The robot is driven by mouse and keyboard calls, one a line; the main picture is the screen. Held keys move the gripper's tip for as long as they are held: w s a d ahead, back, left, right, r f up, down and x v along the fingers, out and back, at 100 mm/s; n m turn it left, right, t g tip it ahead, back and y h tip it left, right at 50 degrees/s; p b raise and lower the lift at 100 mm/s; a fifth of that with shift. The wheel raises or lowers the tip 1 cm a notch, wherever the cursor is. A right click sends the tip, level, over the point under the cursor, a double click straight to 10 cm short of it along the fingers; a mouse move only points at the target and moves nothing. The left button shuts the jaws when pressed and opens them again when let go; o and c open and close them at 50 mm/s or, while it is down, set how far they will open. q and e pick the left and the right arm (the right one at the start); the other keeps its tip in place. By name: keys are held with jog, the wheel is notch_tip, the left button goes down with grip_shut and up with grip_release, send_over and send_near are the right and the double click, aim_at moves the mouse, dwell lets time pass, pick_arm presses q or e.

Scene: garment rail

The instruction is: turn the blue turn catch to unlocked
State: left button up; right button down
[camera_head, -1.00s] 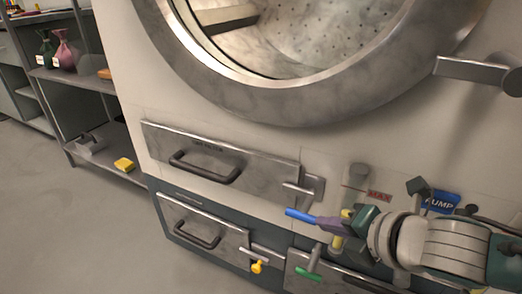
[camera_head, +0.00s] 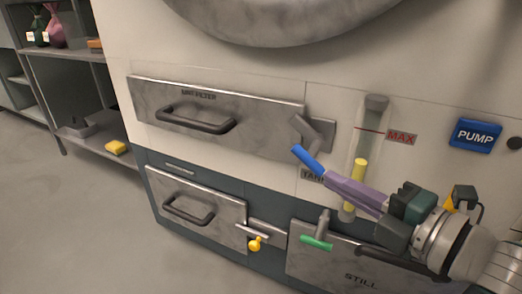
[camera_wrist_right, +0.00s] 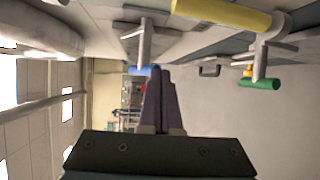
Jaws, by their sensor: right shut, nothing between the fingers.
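The blue turn catch (camera_head: 307,158) is at the right end of the upper drawer, labelled as a lint filter. Its grey lever and blue grip slant down to the right. My right gripper (camera_head: 327,176) is shut and empty, with its purple fingertips at the lower right end of the blue grip. In the wrist view the shut fingers (camera_wrist_right: 159,70) overlap the blue grip (camera_wrist_right: 139,70); whether they touch it I cannot tell. My left gripper is not in view.
A yellow catch (camera_head: 255,243) and a green catch (camera_head: 316,242) sit lower on the machine. A gauge tube with a yellow bar (camera_head: 358,172) stands behind my gripper, by a MAX label (camera_head: 401,138) and PUMP sign (camera_head: 475,135). A shelf (camera_head: 90,143) is at left.

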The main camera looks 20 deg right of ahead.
jog(key=f+m+t+b, duration=0.1)
jog(key=t+b, duration=0.1)
jog(key=b, duration=0.2)
jog(key=w+a+f+m+t+b, duration=0.1)
jog(key=t+b, duration=0.1)
jog(key=b, duration=0.2)
jog(key=w+a+f+m+t+b, duration=0.1)
jog(key=b, duration=0.3)
jog(key=shift+w+f+m+t, duration=0.1)
jog(key=shift+f+m+t, duration=0.2)
jog(key=shift+t, duration=0.1)
jog(key=shift+w, duration=0.15)
